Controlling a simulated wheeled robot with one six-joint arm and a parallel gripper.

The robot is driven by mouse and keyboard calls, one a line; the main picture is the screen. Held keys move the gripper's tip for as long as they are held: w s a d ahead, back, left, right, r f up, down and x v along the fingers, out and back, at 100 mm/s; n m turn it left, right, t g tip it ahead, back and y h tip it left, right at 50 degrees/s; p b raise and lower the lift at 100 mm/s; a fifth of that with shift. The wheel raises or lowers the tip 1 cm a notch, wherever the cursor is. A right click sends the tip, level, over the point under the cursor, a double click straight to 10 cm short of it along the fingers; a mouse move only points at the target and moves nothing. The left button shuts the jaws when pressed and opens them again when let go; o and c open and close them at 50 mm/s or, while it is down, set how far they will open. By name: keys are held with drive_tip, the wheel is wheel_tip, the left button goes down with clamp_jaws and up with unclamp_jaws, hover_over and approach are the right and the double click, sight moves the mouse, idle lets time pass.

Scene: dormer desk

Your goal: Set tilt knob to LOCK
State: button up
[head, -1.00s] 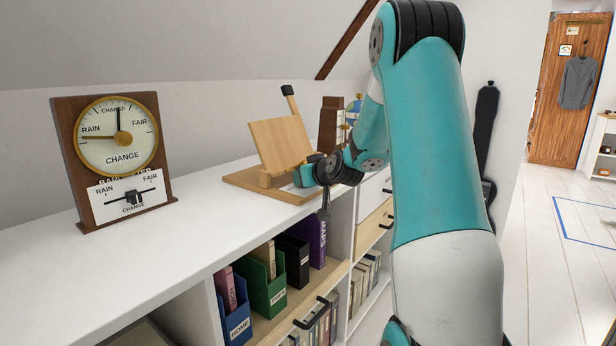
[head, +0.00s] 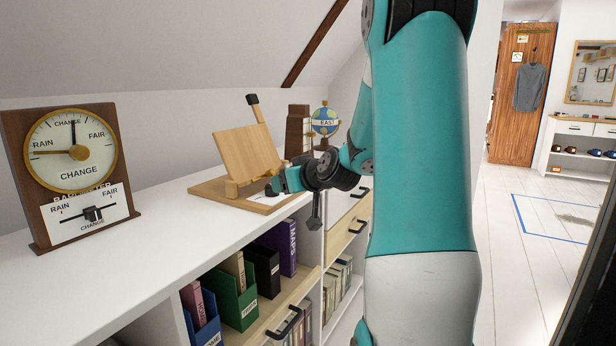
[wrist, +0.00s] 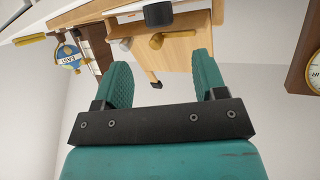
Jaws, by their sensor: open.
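A wooden tilting stand (head: 245,155) with an upright board stands on a flat wooden base at the far part of the white cabinet top. I cannot tell which is the tilt knob, and no LOCK mark is readable. My gripper (head: 275,186) is beside the stand's lower right. In the wrist view its teal fingers (wrist: 160,82) are apart with nothing held, and the stand lies beyond them.
A barometer (head: 70,150) with a slider stands at the left of the cabinet top (head: 150,235). A globe (head: 325,121) and a dark wooden block-like object (head: 297,130) stand behind the stand. File boxes (head: 237,300) fill the shelf below. The cabinet top between barometer and stand is clear.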

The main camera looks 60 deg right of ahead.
drive_tip(key=v, duration=0.8)
drive_tip(key=shift+a, duration=0.1)
